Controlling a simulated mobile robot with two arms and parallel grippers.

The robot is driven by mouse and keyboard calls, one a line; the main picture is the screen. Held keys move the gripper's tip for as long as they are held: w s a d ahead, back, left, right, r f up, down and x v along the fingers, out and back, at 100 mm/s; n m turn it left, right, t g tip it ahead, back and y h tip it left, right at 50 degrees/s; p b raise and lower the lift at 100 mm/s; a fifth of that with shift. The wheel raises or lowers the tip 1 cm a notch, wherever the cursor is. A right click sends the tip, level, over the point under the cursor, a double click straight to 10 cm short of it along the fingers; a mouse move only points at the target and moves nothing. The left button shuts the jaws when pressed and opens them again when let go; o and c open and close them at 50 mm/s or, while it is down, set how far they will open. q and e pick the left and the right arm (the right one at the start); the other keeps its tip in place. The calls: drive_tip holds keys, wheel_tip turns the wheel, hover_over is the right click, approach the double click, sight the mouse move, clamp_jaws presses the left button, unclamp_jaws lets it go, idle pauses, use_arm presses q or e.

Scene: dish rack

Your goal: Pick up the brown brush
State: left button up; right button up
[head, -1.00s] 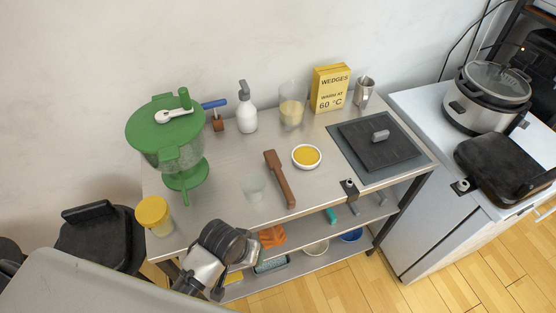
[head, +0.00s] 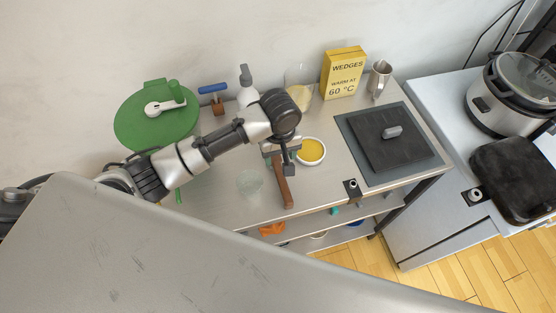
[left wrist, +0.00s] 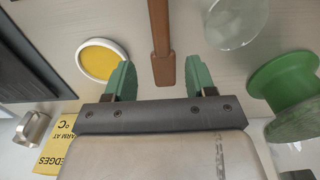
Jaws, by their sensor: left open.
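The brown brush (head: 284,187) lies on the metal table, its upper part hidden behind my left gripper in the head view. My left gripper (head: 281,158) hovers over the end of the brush, coming in from the left. In the left wrist view the brush (left wrist: 160,38) runs down from the top edge, and its wide end lies between the two green fingers of my open left gripper (left wrist: 161,78). The fingers stand apart on either side of it, with gaps. How far above the table they are I cannot tell. My right gripper is not in view.
A white bowl with yellow contents (head: 311,151) sits close right of the brush, and a clear glass (head: 250,184) to its left. The green-lidded container (head: 155,118), spray bottle (head: 246,85), yellow box (head: 344,73) and black hot plate (head: 390,137) stand around.

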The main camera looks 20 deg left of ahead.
sight(279, 170)
use_arm(q)
drive_tip(key=shift+s+f, duration=0.2)
drive_tip(key=shift+f, duration=0.8)
drive_tip(key=shift+w+f, duration=0.1)
drive_tip(key=shift+f, duration=0.2)
drive_tip(key=f+p, duration=0.1)
drive_tip(key=f, duration=0.3)
drive_tip(key=shift+s+f+p, duration=0.2)
drive_tip(key=shift+p, duration=0.1)
drive_tip(key=shift+f, duration=0.4)
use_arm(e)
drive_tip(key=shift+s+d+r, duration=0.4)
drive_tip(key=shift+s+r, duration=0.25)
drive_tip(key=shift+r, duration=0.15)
use_arm(q)
drive_tip(key=c, duration=1)
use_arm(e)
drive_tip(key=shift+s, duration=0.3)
